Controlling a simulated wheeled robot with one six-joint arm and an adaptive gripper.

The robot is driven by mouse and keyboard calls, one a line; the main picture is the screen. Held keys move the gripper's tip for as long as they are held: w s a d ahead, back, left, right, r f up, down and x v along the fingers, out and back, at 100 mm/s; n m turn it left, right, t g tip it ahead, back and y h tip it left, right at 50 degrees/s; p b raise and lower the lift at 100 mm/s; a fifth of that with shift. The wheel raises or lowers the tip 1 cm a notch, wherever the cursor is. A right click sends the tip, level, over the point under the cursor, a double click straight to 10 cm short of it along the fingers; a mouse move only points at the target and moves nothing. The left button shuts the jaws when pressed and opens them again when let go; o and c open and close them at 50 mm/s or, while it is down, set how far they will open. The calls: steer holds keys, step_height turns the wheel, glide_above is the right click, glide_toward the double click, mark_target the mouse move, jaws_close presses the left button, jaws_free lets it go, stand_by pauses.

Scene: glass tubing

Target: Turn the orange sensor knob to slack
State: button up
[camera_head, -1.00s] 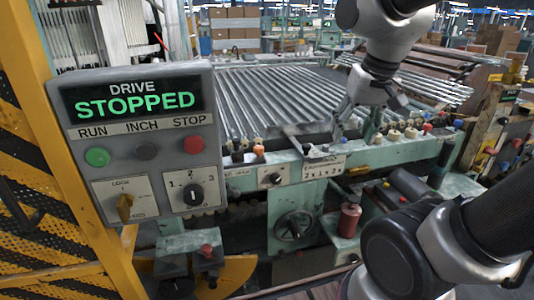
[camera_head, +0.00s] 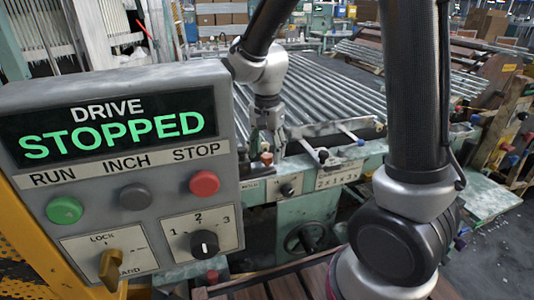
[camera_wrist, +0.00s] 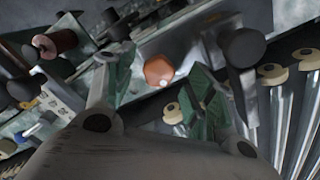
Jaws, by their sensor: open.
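The orange knob (camera_wrist: 158,71) shows in the wrist view as a rounded, faceted cap, in the gap ahead of my open fingers. In the head view a small orange-topped knob (camera_head: 267,158), seemingly the same one, stands on the green rail just below my gripper (camera_head: 265,142). My gripper (camera_wrist: 160,98) is open in the wrist view, with one green-padded finger on each side of the knob's line and nothing between them. The fingers look apart from the knob; the exact gap is unclear. Any marking of the knob's setting is not readable.
A grey drive panel (camera_head: 120,172) reading STOPPED, with buttons and switches, stands close at the left. Glass tubes (camera_head: 330,95) lie behind the rail. Dark knobs (camera_wrist: 241,47) and cream rollers (camera_wrist: 272,73) crowd the orange knob. A black three-position dial (camera_head: 204,244) is on the panel.

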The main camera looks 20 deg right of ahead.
steer(key=shift+f, duration=0.55)
steer(key=c, duration=1.1)
steer(key=shift+o, duration=0.2)
